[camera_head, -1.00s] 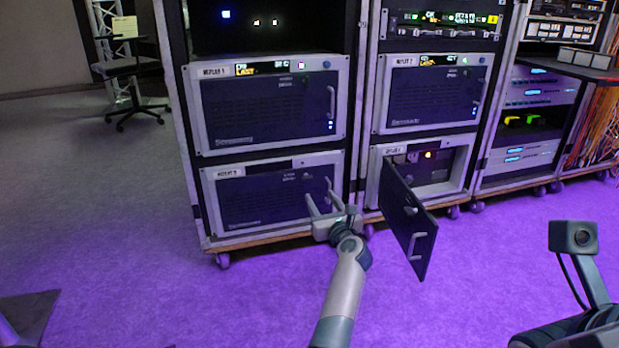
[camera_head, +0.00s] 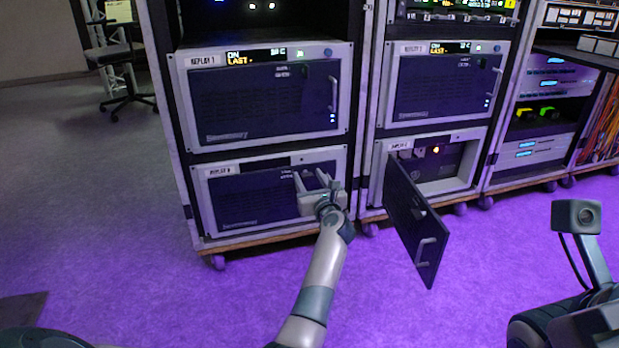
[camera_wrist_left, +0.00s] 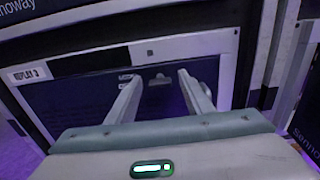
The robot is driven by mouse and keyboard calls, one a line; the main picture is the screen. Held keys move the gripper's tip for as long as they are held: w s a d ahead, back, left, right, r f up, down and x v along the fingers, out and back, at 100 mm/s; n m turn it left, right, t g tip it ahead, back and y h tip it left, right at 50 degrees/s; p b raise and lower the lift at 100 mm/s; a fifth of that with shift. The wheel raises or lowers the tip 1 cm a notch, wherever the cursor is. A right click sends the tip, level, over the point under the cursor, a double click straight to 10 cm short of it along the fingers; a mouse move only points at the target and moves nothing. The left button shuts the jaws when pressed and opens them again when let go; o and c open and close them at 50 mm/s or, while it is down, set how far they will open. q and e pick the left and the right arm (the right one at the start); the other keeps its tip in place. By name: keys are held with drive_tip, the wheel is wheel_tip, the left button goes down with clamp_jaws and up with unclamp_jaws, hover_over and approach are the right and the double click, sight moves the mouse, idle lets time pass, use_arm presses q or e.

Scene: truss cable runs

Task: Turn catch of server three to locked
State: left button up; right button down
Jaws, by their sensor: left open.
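Server three, labelled replay 3 (camera_wrist_left: 30,74), is the dark-fronted unit (camera_head: 245,200) low in the left rack, with its door shut. Its catch (camera_wrist_left: 158,79) shows in the left wrist view as a small dark knob, ahead of and between my fingers. Two small words, too blurred to read, stand left of it. My left gripper (camera_head: 312,180) is open in front of the upper right of this door, its fingers pointing at it (camera_wrist_left: 157,88). Nothing is held. In the head view the gripper hides the catch. My right gripper is not in view.
Right of my left gripper, the lower middle server's door (camera_head: 412,225) hangs open into the room. Replay 1 (camera_head: 262,98) sits above server three, with its door shut. Purple floor (camera_head: 130,250) is clear to the left. A chair (camera_head: 125,70) stands far behind.

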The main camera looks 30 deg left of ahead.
use_arm(q)
drive_tip(key=shift+c, duration=0.4)
drive_tip(key=c, duration=1)
drive_tip(key=shift+o, duration=0.2)
